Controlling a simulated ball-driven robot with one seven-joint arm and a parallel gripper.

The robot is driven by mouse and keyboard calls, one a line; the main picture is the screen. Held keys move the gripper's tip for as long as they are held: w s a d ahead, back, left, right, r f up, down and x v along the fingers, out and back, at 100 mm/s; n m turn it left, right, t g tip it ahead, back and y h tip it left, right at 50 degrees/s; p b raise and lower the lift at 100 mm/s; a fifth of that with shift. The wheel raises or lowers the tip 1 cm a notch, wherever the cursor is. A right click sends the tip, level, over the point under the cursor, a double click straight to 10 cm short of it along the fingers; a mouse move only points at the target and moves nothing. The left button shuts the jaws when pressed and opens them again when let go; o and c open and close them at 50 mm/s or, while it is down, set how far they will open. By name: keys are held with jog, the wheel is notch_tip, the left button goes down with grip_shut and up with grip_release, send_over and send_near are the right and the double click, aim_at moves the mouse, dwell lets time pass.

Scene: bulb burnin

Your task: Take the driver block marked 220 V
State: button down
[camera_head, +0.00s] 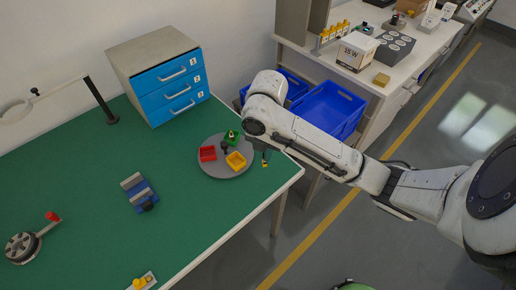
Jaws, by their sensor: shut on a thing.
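My gripper (265,156) is small and dark below the white wrist, just right of the round grey turntable (214,173). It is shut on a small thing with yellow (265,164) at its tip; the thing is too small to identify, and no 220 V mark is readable. The turntable carries a red tray (208,154), a yellow tray (236,161) and a green tray (231,136), around a dark hub (224,147). I cannot make out any marked driver block in the trays.
The green table (95,190) holds a blue-drawer cabinet (172,88), a blue-and-grey device (138,190), a lamp arm (100,101) and a red-handled device (24,245).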

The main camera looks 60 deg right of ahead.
jog(key=shift+s+r, duration=0.15)
jog(key=shift+s, duration=0.1)
jog(key=shift+s+r, duration=0.15)
jog(key=shift+r, duration=0.3)
jog(key=shift+a+r, duration=0.1)
jog(key=shift+r, duration=1.75)
